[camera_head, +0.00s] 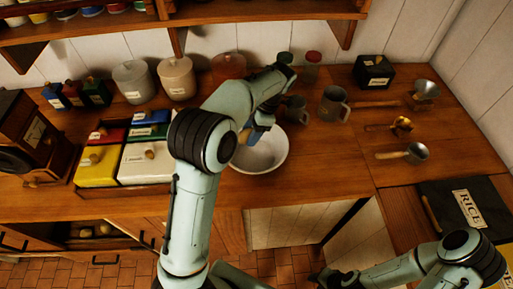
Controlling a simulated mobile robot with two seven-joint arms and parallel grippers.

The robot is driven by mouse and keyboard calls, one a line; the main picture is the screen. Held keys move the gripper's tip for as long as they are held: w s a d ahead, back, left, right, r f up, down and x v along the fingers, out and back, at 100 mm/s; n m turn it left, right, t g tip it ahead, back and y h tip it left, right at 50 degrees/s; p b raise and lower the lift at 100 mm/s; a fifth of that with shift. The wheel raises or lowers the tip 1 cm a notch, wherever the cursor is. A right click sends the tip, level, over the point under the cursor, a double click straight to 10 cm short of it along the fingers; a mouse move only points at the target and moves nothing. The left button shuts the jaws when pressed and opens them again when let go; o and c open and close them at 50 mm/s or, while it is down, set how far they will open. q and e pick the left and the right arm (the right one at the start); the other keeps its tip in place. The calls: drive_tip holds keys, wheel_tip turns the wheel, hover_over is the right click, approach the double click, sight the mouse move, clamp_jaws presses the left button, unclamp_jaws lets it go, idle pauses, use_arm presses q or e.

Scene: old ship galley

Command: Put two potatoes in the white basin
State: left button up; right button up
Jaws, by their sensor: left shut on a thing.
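The white basin (262,158) stands on the wooden counter near the middle of the view. My left arm reaches over the counter, and its gripper (248,138) points down over the basin's back left part. A small tan thing (243,136), which looks like a potato, shows at the fingertips; the gripper is shut on it. My arm hides part of it and the basin's left side. Pale round potatoes (87,231) lie in the dark open compartment under the counter at lower left. My right arm is at the lower right; its gripper (322,281) shows only partly at the bottom edge.
Lidded coloured boxes (97,166) in a wooden tray stand left of the basin. Two metal mugs (334,105), a red jar (313,66) and a pink pot (228,67) stand behind it. Ladles lie at right, beside a dark RICE bag (467,207). Counter right of the basin is clear.

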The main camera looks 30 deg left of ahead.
use_arm(q)
drive_tip(key=shift+f, duration=0.85)
drive_tip(key=shift+s+f, duration=0.15)
drive_tip(key=shift+f, duration=0.15)
use_arm(e)
drive_tip(key=shift+s+f, duration=0.55)
drive_tip(key=shift+s, duration=0.15)
drive_tip(key=shift+w, duration=0.1)
use_arm(q)
drive_tip(key=o, duration=1.2)
drive_tip(key=shift+w, duration=0.2)
